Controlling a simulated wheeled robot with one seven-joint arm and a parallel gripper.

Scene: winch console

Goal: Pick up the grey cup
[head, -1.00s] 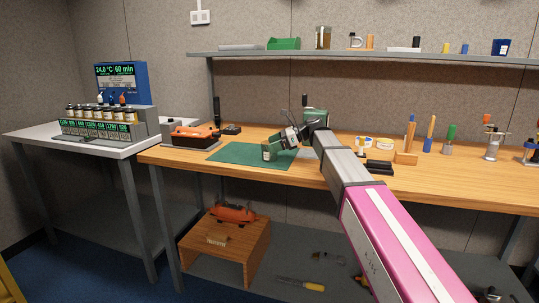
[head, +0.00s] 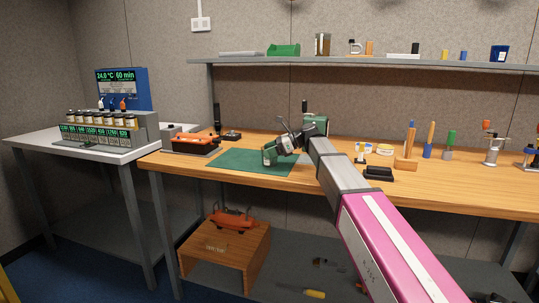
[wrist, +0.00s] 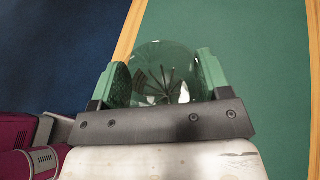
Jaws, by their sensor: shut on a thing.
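My gripper (wrist: 163,85) is shut on a clear, see-through rounded thing (wrist: 165,60), which sits between its two green fingers. Dark spoke-like lines show in it, and the green mat shows through it. I cannot tell whether it is the grey cup; no plainly grey cup shows elsewhere. In the head view my gripper (head: 270,154) is over the green cutting mat (head: 240,166), low near its right part. The held thing is too small there to make out, and I cannot tell whether it touches the mat.
An orange-topped device (head: 190,142) stands left of the mat on the wooden bench (head: 440,190). A black pad (head: 378,173) and several tools stand to the right. A shelf (head: 380,60) runs above. The bench's front edge is close to my gripper.

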